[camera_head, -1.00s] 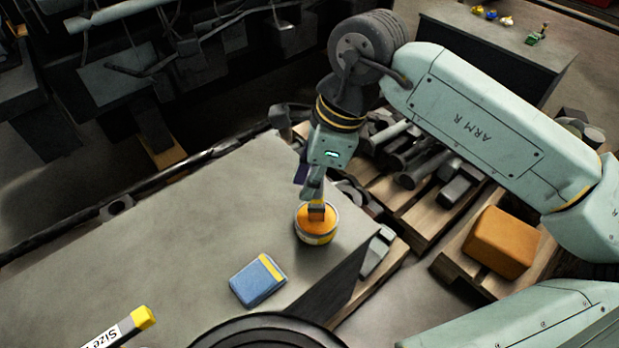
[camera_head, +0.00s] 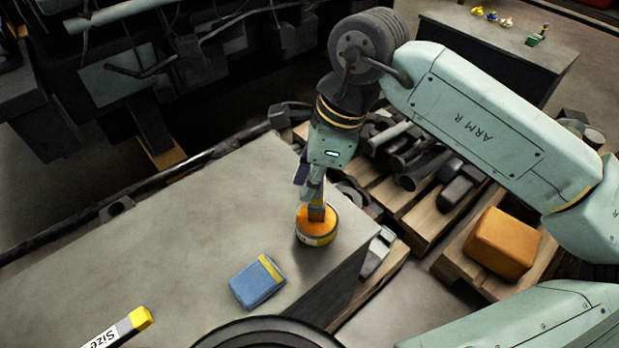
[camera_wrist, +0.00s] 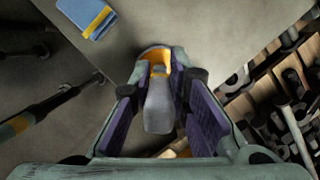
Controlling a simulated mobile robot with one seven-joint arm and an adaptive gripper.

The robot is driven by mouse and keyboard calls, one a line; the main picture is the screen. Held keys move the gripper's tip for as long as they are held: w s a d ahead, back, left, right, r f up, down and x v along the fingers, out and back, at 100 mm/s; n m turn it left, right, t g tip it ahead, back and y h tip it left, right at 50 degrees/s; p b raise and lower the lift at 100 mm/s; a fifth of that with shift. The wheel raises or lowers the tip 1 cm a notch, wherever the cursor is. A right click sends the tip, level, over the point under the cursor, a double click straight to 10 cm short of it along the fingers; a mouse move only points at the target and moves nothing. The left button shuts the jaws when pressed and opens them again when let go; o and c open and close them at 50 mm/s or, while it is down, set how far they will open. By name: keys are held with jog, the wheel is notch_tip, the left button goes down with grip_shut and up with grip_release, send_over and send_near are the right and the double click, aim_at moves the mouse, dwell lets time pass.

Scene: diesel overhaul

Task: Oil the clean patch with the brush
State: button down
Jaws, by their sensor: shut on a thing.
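My gripper (camera_head: 314,182) is shut on the brush and points down over the bench's right part. The brush's grey handle (camera_wrist: 159,106) stands between the purple finger pads in the wrist view. Its brown lower end (camera_head: 317,213) is at the orange-filled round tin (camera_head: 328,238); I cannot tell how deep it reaches. The tin stands near the bench's right edge and shows partly behind the brush in the wrist view (camera_wrist: 152,52). I cannot make out a clean patch in either view.
A blue block with a yellow strip (camera_head: 256,285) lies on the grey bench (camera_head: 180,230), left of the tin. A yellow-ended bar marked "Size" (camera_head: 125,325) is at lower left. Pallets with dark metal parts (camera_head: 420,160) and an orange block (camera_head: 503,243) lie right of the bench.

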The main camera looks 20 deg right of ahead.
aim_at(309, 205)
dwell(0.3)
notch_tip(309, 205, up, 7)
jog(key=p, duration=0.3)
jog(key=shift+p, duration=0.35)
dwell(0.8)
